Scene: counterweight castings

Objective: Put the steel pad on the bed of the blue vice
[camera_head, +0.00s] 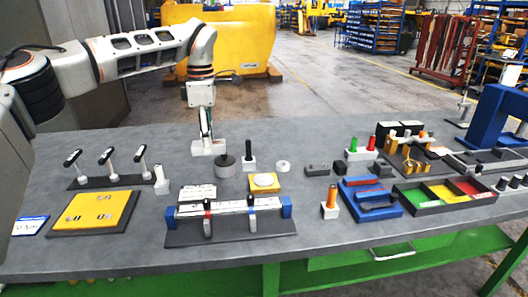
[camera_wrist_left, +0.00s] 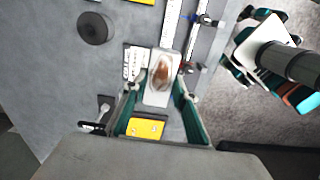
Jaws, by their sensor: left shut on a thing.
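The steel pad (camera_head: 208,148) is a pale metal block in my left gripper (camera_head: 207,140), held above the table's back left part. In the left wrist view the pad (camera_wrist_left: 159,86) shows a brown reflection and sits between the teal fingers of my left gripper (camera_wrist_left: 160,96), which is shut on it. The blue vice (camera_head: 369,198) stands on the table right of centre, far to the right of the pad. Its bed shows dark and low between blue parts; fine detail is too small to tell. My right gripper (camera_wrist_left: 272,60) seems to show partly in the left wrist view; its jaws are unclear.
A dark round weight (camera_head: 225,166) stands just below the held pad. A clamp fixture with blue ends (camera_head: 230,234) lies in front. An orange-topped post (camera_head: 330,204) stands left of the vice; a tray with coloured compartments (camera_head: 446,208) lies right of it.

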